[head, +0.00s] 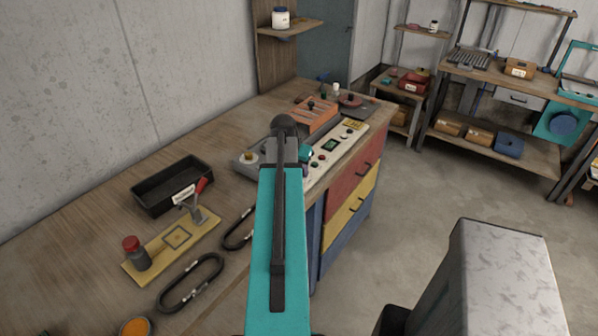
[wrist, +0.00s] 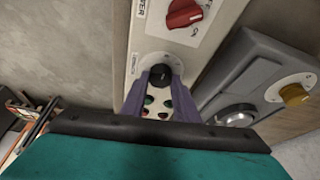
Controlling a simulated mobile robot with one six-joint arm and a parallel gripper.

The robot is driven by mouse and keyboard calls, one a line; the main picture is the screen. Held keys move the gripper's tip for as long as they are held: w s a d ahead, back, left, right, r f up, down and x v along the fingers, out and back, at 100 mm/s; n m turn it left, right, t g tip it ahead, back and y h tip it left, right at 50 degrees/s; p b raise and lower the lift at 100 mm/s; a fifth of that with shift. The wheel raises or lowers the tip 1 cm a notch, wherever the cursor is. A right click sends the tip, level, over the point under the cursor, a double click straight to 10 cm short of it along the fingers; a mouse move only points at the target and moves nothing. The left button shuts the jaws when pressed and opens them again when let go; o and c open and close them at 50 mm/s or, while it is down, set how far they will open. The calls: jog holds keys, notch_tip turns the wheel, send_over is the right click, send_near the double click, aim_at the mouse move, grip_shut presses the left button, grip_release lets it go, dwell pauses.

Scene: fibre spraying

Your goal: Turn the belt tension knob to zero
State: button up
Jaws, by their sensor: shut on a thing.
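A cream control panel (wrist: 205,32) fills the upper middle of the wrist view. On it is a small black knob (wrist: 161,73) on a pale round dial plate, with small lettering at its left that I cannot read for certain. My gripper (wrist: 160,78) has its purple fingers on either side of this knob and is shut on it. The fingers hide part of the dial, so the knob's setting cannot be read. In the head view the cream panel (head: 340,146) lies on the bench, and my teal arm hides my fingers and the black knob.
A larger red knob (wrist: 184,13) sits beyond on the panel. A grey unit with a brass knob (wrist: 294,94) stands close at the right. The bench also holds a black tray (head: 150,195), an orange slotted block (head: 316,117) and a red-handled clamp (head: 196,200).

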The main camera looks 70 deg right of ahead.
jog(key=shift+s+n, duration=0.1)
jog(key=shift+n, duration=0.4)
jog(key=shift+t, duration=0.3)
jog(key=o, duration=1.1)
jog(key=shift+c, duration=0.2)
jog(key=shift+a+r, duration=0.1)
jog(key=b+v, duration=0.3)
jog(key=v, duration=1)
jog(key=shift+r, duration=0.25)
